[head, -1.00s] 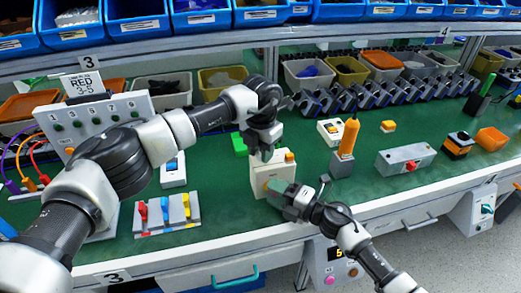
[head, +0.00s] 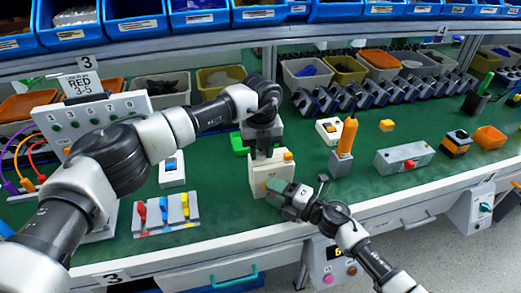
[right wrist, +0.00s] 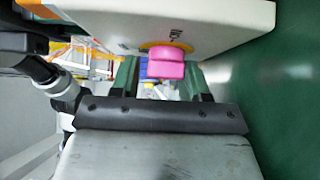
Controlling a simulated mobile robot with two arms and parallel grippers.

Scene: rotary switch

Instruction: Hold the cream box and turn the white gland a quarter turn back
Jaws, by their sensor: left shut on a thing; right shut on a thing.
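The cream box (head: 257,181) stands upright near the front edge of the green bench. My left gripper (head: 262,155) comes down from above and is shut on its top edge. My right gripper (head: 279,187) is at the front face of the box. In the right wrist view, the box (right wrist: 225,14) fills the top, and a pink knob (right wrist: 166,63) with a yellow ring sits on its face. The knob lies between the fingers of my right gripper (right wrist: 162,78), which is shut on it. I make out no white gland; the fingers hide part of the front face.
A block of colored levers (head: 166,212) stands left of the box. An orange-handled tool in a grey holder (head: 341,163) and a grey box with a red button (head: 403,157) stand to the right. A green piece (head: 238,144) lies behind the left gripper.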

